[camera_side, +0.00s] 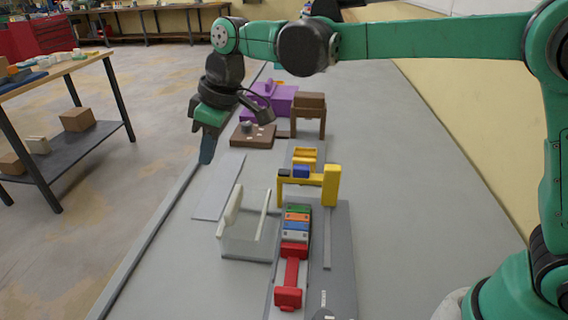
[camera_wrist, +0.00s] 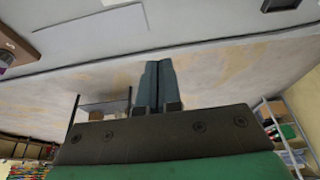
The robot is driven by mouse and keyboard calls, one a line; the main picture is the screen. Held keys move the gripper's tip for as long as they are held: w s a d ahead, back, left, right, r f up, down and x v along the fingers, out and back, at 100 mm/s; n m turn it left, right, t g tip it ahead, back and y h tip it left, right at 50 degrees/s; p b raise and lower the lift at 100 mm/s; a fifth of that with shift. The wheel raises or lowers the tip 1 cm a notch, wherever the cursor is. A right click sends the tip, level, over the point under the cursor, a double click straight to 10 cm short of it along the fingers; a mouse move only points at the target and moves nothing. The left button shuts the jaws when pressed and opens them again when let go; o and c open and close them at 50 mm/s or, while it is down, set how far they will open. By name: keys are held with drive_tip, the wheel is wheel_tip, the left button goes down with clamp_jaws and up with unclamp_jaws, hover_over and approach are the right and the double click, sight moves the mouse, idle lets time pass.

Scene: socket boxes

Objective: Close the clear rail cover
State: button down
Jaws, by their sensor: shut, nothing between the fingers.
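The clear rail cover (camera_side: 250,245) is a see-through panel with pale bars along its edges. In the side view it lies open to the left of the rail, and the rail's coloured blocks are uncovered. The rail (camera_side: 297,222) carries green, orange, blue and white modules in a row, with a red piece (camera_side: 291,275) at its near end. My gripper (camera_side: 206,160) is shut and empty, above the table's left side, beyond the cover and apart from it. Its closed fingers (camera_wrist: 158,66) show in the wrist view, where the cover is not seen.
A yellow bracket (camera_side: 328,185) stands over the far end of the rail. A flat grey plate (camera_side: 218,188) lies beyond the cover. Purple blocks (camera_side: 272,98), a brown box (camera_side: 252,135) and a brown stand (camera_side: 308,108) are farther back. The table's right side is clear.

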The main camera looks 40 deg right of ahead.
sight(247, 216)
wheel_tip(247, 216, down, 9)
drive_tip(key=shift+s+d+r, duration=0.2)
drive_tip(key=shift+s+d, duration=0.15)
drive_tip(key=shift+d, duration=0.05)
idle(0.5)
drive_tip(key=s+d, duration=0.6)
drive_tip(key=shift+s+d, duration=0.3)
drive_tip(key=shift+s, duration=0.05)
